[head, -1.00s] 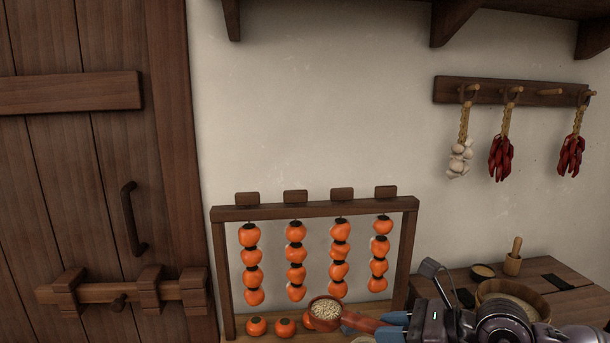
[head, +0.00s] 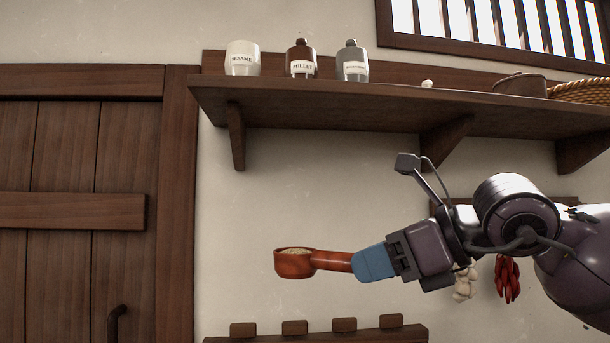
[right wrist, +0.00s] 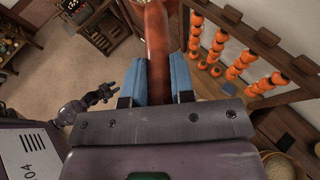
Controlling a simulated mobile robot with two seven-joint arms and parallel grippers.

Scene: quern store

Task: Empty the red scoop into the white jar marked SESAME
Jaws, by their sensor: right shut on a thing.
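The white jar marked SESAME (head: 242,60) stands upright at the left end of the wall shelf in the head view. It shows no knob on top. The red scoop (head: 293,264) is held level below the shelf, lower than the jar and to its right, with pale grains in its bowl. My right gripper (head: 370,264) is shut on its handle. The handle (right wrist: 156,45) also shows between the blue fingers (right wrist: 157,80) in the right wrist view. My left gripper (right wrist: 106,90) shows small and dark there; its jaws are unclear.
A brown MILLET jar (head: 302,60) and a grey jar (head: 352,62) stand right of the white jar. A small white knob (head: 427,84), a brown pot (head: 519,85) and a basket (head: 582,91) are farther right. The shelf (head: 330,98) has brackets below.

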